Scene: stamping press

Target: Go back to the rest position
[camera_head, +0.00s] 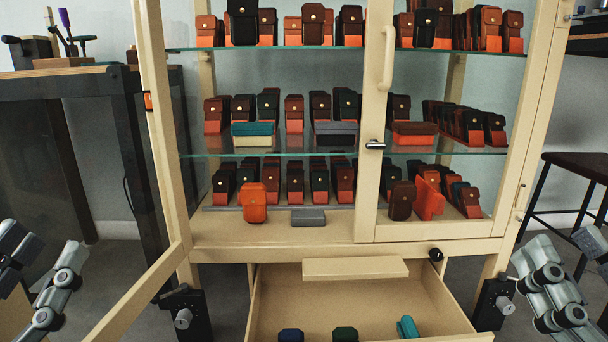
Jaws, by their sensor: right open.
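My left gripper (58,285) is at the lower left edge, low in front of the dark bench and left of the open cabinet door's lower rail. Part of it is cut off, and I cannot tell how far apart its fingers are. My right gripper (545,275) is at the lower right edge, right of the cabinet, and is open. I see nothing held in it. Both grippers appear clear of the cabinet (290,232) and its shelves.
The cabinet's left door (140,292) stands open toward me; the right door (375,190) looks shut. A drawer (270,300) is pulled out below, with several small cases inside. Leather cases fill the shelves. A dark bench (60,85) is left, a stool (580,165) right.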

